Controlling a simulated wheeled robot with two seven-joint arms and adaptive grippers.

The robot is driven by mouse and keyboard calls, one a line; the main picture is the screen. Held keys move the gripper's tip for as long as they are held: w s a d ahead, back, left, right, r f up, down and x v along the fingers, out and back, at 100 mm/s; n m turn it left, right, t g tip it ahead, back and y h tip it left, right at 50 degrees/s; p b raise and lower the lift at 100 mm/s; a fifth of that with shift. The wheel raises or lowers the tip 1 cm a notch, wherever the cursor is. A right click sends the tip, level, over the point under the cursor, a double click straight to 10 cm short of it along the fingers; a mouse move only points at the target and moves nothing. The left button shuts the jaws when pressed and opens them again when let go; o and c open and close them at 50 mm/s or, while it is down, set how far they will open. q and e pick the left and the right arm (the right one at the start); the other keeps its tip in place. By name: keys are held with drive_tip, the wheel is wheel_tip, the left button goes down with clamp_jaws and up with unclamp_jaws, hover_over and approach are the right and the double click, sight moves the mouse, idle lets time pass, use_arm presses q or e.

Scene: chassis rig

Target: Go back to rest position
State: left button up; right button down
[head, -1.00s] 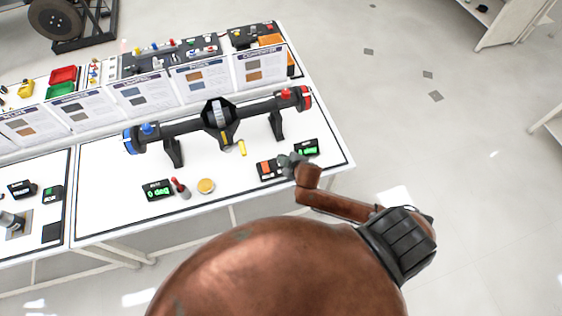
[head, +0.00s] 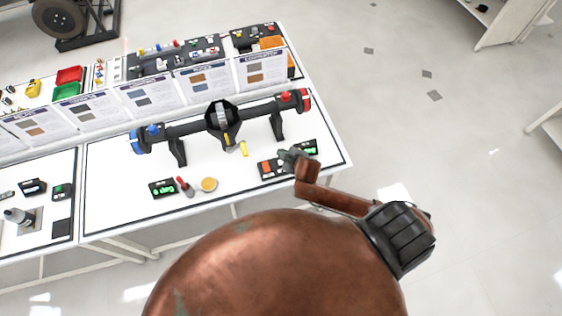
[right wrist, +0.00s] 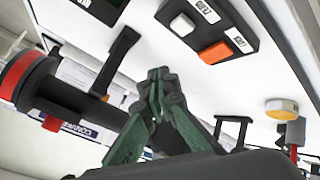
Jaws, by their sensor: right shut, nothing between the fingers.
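My right gripper (head: 288,156) is above the front right part of the white table (head: 240,172), beside a black switch box with an orange button (head: 266,168). In the right wrist view its dark green fingers (right wrist: 160,75) are closed together with nothing between them. The switch box also shows in the right wrist view (right wrist: 214,52). A black axle (head: 188,128) with a blue left end and a red right end rests on two black stands behind the gripper. My left gripper is not in view.
A black display with green digits (head: 163,188), a red-handled tool (head: 185,186) and a round yellow-topped item (head: 209,184) lie at the table's front. Printed cards (head: 205,82) stand in a row behind the axle. Open floor (head: 430,130) lies to the right.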

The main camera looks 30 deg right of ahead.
idle(0.4)
drive_tip(key=s+d+r+m+g, duration=0.2)
drive_tip(key=s+m+g, duration=0.15)
drive_tip(key=s, duration=1.05)
drive_tip(key=s+d+r+m+g, duration=0.15)
drive_tip(key=s+m, duration=0.35)
drive_tip(key=s, duration=0.8)
wheel_tip(320, 180, down, 32)
drive_tip(key=a+g+b, duration=0.1)
drive_tip(key=g+b, duration=0.1)
drive_tip(key=b, duration=0.2)
drive_tip(key=s+f+n+g+b, duration=0.1)
drive_tip(key=s+f+b, duration=0.3)
drive_tip(key=s+f, duration=1.7)
wheel_tip(320, 180, down, 2)
drive_tip(key=shift+a+f, duration=0.2)
